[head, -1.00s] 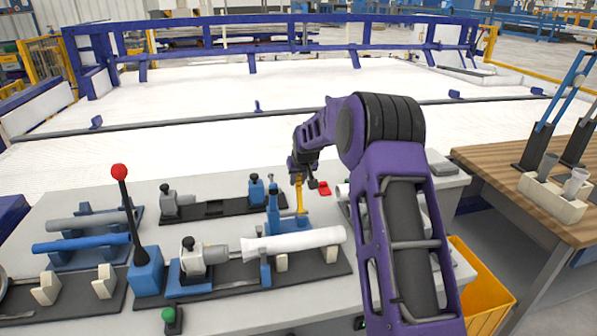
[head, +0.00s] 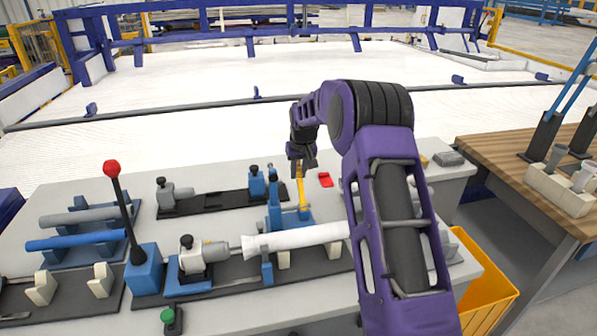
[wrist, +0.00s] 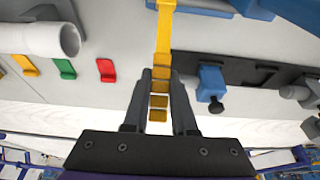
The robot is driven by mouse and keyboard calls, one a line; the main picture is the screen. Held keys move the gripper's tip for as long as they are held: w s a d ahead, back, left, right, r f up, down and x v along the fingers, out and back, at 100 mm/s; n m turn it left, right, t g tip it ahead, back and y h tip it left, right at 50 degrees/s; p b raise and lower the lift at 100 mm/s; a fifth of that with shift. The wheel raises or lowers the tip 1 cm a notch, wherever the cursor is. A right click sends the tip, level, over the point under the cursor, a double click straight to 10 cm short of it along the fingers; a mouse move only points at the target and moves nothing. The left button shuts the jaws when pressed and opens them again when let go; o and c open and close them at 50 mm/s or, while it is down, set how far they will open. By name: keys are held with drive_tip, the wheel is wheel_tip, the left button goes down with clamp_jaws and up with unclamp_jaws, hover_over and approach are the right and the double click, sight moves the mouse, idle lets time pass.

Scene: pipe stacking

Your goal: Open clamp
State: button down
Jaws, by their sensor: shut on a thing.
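The clamp (head: 272,215) is a blue fixture on the grey bench, with a long yellow lever (head: 301,195) standing nearly upright. A white pipe (head: 310,238) lies across the front fixture by the clamp. My gripper (head: 302,163) is at the top of the lever. In the wrist view my gripper (wrist: 160,76) is shut on the yellow lever (wrist: 164,35), whose ribbed end shows between the two dark fingers. The inner faces of the clamp's jaws are hidden.
A red-knobbed stick (head: 118,200) stands left of the clamp. A second dark fixture (head: 215,203) sits behind, with blue and grey pipes (head: 78,240) at left. A yellow bin (head: 487,285) stands at lower right.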

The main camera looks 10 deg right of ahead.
drive_tip(key=c, duration=0.7)
unclamp_jaws()
drive_tip(key=shift+w+f, duration=0.1)
drive_tip(key=v, duration=1.7)
drive_tip(key=shift+a+r, duration=0.1)
drive_tip(key=shift+r, duration=0.1)
drive_tip(key=shift+s, duration=0.25)
